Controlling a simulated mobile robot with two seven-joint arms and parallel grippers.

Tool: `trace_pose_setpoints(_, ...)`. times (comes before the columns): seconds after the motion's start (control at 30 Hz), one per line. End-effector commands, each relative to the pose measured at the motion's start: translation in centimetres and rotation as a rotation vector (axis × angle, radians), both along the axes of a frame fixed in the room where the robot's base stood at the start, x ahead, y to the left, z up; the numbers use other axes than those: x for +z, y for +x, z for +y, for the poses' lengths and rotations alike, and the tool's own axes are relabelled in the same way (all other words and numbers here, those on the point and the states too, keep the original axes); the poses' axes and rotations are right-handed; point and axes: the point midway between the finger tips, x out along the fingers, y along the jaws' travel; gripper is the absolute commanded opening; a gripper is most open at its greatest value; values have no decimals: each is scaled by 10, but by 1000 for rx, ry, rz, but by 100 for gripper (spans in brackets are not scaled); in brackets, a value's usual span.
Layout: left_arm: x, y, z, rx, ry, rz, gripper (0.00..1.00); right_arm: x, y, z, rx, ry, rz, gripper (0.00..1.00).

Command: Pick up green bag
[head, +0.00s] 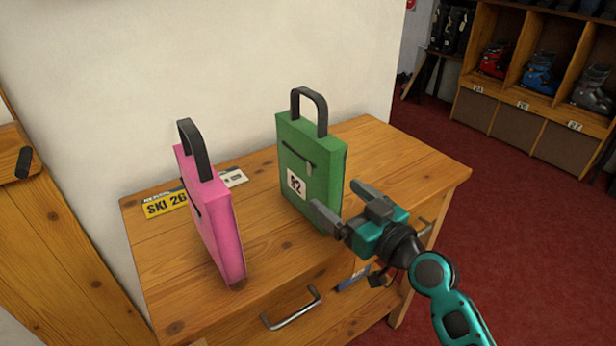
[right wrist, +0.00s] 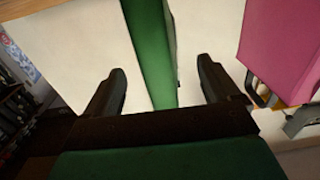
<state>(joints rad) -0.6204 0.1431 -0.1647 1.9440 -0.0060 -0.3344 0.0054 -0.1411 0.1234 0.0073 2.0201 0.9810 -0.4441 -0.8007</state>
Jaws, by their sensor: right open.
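In the right wrist view, the green bag (right wrist: 150,50) lies between and beyond the two open fingers of the right gripper (right wrist: 165,88). I cannot tell whether a finger touches it. My left gripper is not in view.
A pink bag (head: 212,215) stands to the left on the table (head: 400,160); it also shows in the right wrist view (right wrist: 285,45). A yellow SKI 26 card (head: 165,203) lies behind it. The table's right part is clear. Shelves with boots (head: 540,75) stand at the back right.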

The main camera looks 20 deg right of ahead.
Motion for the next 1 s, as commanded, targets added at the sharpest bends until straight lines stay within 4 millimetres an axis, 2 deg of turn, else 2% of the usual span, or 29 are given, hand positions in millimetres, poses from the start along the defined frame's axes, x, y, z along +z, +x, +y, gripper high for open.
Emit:
trace_pose_setpoints(0.1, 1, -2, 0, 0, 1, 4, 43, 0, 15, 5, -2, 1, 0, 89)
trace_pose_setpoints(0.33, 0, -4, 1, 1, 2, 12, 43, -1, 29, 10, -2, 2, 1, 89)
trace_pose_setpoints(0.63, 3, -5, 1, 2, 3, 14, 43, -3, 66, 23, -2, 2, 1, 89)
trace_pose_setpoints(0.93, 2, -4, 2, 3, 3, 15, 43, -5, 70, 25, -2, 0, 3, 89)
trace_pose_setpoints(1.0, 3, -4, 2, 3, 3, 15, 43, -5, 70, 24, -2, 0, 3, 84)
